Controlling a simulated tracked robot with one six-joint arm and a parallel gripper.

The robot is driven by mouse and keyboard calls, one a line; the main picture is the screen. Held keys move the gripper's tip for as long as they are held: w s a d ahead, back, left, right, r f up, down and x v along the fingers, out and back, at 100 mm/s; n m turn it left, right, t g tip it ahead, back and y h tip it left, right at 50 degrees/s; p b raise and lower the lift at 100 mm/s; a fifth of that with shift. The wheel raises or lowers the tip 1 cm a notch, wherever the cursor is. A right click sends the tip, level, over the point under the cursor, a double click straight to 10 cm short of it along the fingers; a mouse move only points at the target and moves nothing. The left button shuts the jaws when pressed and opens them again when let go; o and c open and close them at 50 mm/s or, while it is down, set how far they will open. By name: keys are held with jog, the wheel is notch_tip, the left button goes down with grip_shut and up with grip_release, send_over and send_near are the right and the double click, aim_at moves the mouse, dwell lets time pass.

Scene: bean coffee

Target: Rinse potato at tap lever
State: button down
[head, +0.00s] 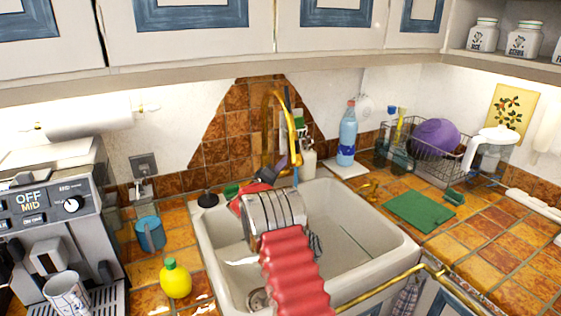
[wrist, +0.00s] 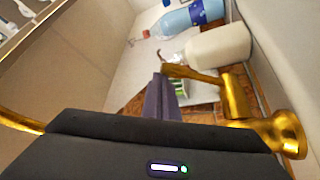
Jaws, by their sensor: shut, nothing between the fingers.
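The gold tap (head: 267,125) rises behind the white sink (head: 375,240). In the wrist view its gold lever (wrist: 200,75) reaches left from the tap body, with its tip right by my gripper (wrist: 164,92). The fingers are shut and empty; I cannot tell whether they touch the lever. In the head view my gripper (head: 293,157) is over the back of the sink, close to the tap, and the lever is hard to make out. I see no potato in either view; my arm hides part of the basin.
A soap bottle (head: 308,164) and a blue water bottle (head: 348,135) stand behind the sink. A wire rack (head: 440,165) and green cloth (head: 419,211) are to the right. A coffee machine (head: 45,215), blue cup (head: 150,233) and yellow bottle (head: 175,280) are to the left.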

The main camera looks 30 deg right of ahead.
jog(key=shift+a, duration=0.15)
jog(key=v, duration=0.9)
jog(key=shift+a+f, duration=0.3)
jog(key=shift+f, duration=0.2)
dwell(1.4)
